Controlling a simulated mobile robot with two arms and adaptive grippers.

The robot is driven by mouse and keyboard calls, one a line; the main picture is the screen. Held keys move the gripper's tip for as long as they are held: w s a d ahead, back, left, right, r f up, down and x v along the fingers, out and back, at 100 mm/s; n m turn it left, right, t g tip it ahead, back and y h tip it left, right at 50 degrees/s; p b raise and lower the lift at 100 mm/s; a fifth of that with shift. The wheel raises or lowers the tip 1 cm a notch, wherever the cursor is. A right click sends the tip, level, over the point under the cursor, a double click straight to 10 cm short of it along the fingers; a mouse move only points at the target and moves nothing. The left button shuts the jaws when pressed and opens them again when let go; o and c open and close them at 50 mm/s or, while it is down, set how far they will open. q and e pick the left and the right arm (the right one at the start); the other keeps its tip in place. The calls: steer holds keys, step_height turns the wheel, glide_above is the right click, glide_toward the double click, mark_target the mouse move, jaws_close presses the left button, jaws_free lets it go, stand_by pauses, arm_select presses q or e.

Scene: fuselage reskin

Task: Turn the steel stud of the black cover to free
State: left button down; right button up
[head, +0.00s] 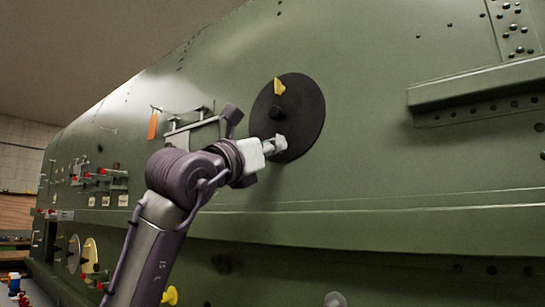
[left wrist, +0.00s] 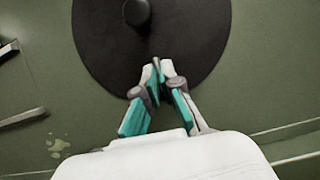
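The black cover (head: 305,108) is a round dark disc on the green fuselage skin, with a knob (head: 278,112) near its middle. The cover (left wrist: 100,45) and knob (left wrist: 137,12) also show in the left wrist view. A yellow piece (head: 279,86) sits on its upper part. My left gripper (head: 280,143) is at the cover's lower left edge. In the left wrist view its fingertips (left wrist: 160,64) come together over the cover's lower part, below the knob. I cannot make out the steel stud; the fingertips may hide it. My right gripper is out of view.
A bracket-like frame (head: 190,124) and an orange tag (head: 153,126) are on the skin left of the cover. A green ledge (head: 475,95) juts out at right. Several small fittings with red ends line the far left.

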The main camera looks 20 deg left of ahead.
arm_select(q)
steer(key=shift+n+y, duration=0.3)
steer(key=shift+n, duration=0.3)
steer(key=c, duration=1.3)
jaws_free()
steer(key=shift+c, duration=0.2)
steer(key=shift+s, duration=0.1)
steer(key=v, duration=1.2)
steer(key=shift+f, duration=0.15)
